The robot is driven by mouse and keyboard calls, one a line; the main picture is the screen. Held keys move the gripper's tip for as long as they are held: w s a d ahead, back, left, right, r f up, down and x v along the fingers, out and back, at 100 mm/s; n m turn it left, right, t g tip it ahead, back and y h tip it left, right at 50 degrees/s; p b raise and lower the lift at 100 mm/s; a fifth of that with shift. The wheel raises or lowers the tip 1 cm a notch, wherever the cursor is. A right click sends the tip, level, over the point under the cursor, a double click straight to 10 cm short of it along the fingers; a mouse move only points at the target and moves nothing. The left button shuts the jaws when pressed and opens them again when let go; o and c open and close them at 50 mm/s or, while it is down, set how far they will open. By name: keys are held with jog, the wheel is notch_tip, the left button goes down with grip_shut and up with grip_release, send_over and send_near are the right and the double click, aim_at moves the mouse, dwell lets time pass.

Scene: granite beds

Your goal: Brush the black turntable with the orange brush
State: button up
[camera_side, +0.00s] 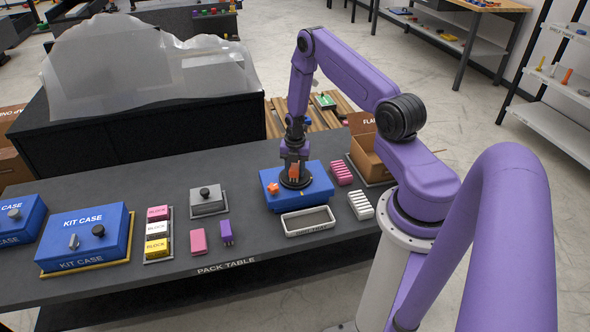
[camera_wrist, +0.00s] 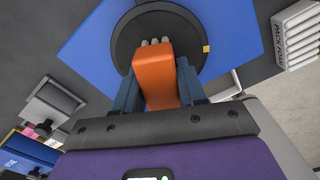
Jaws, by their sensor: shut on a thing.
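The black turntable (camera_wrist: 122,42) is a round disc on top of a blue case (camera_side: 318,181); it also shows in the side view (camera_side: 305,184), partly behind my gripper. The orange brush (camera_wrist: 154,76) is between the fingers of my gripper (camera_wrist: 160,88), with its pale bristle tips pointing at the turntable. My gripper (camera_side: 294,169) is shut on the brush over the turntable. In the wrist view the bristles overlap the disc near its middle; I cannot tell whether they touch it.
A grey tray (camera_side: 285,234) lies in front of the case. Pink (camera_side: 342,173) and white (camera_side: 361,205) foam pieces and an open carton (camera_side: 366,158) stand to the right. A purple brush-like block (camera_side: 226,230), pink block (camera_side: 198,241) and grey box (camera_side: 208,205) are left.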

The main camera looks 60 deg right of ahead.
jog(key=d, duration=0.1)
jog(key=w+d, duration=0.1)
jog(key=d, duration=0.1)
jog(key=shift+s+d, duration=0.25)
jog(key=shift+s, duration=0.65)
jog(key=shift+s+a, duration=0.1)
jog(key=shift+s, duration=0.15)
jog(key=shift+s+a, duration=0.25)
jog(key=shift+a, duration=0.45)
jog(key=shift+s+a, duration=0.2)
jog(key=shift+a, duration=0.5)
jog(key=shift+s+a, duration=0.25)
jog(key=shift+a, duration=0.45)
jog(key=d, duration=0.1)
jog(key=w+d, duration=0.1)
jog(key=d, duration=0.2)
jog(key=shift+w+d, duration=0.35)
jog(key=a, duration=0.1)
jog(key=s+a, duration=0.1)
jog(key=a, duration=0.2)
jog(key=shift+s+a, duration=0.35)
jog(key=shift+a, duration=0.05)
jog(key=shift+d+r, duration=0.1)
jog(key=shift+r, duration=0.25)
notch_tip(320, 180, up, 8)
jog(key=shift+f, duration=0.25)
